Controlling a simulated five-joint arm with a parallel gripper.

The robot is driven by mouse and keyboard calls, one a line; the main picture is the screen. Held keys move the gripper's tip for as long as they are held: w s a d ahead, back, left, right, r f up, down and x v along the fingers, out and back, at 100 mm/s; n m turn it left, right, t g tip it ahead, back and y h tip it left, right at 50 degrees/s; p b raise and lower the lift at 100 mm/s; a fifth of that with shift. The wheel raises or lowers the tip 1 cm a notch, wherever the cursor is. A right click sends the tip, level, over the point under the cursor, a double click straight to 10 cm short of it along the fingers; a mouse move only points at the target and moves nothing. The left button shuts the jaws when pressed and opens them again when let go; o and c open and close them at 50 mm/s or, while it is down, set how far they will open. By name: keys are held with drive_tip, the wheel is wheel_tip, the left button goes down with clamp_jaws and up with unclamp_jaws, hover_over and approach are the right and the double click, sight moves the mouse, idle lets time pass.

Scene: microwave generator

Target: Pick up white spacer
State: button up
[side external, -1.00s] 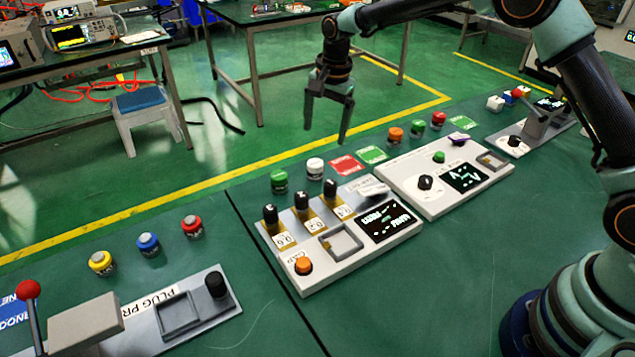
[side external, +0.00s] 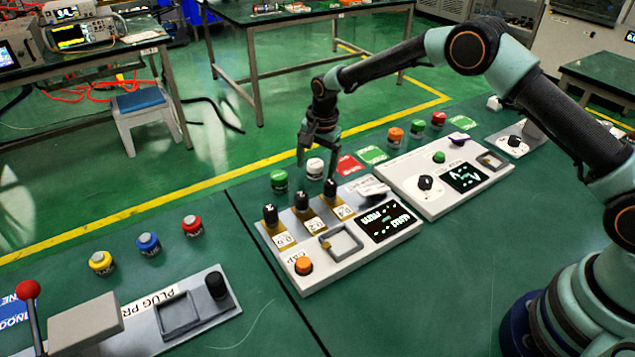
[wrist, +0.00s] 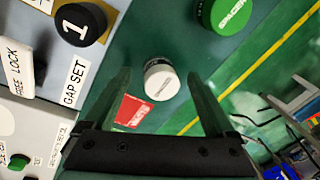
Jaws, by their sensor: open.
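The white spacer (side external: 314,169) is a short upright cylinder standing on the green table behind the grey panel. My gripper (side external: 316,163) is open with its fingers pointing down, one on each side of the spacer in the side view. In the wrist view the white spacer (wrist: 161,82) shows in the gap between the two open fingers of my gripper (wrist: 158,77), with a visible space to either finger. I cannot tell exactly how far the fingertips are above the table.
A green spacer (side external: 279,181) stands just left of the white one. A red card (side external: 348,165) lies to its right. Black knobs, such as the knob marked 1 (wrist: 79,22), rise from the panel close in front. Orange, green and red cylinders stand farther right.

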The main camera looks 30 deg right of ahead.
drive_tip(key=shift+f, duration=0.1)
clamp_jaws()
idle(0.4)
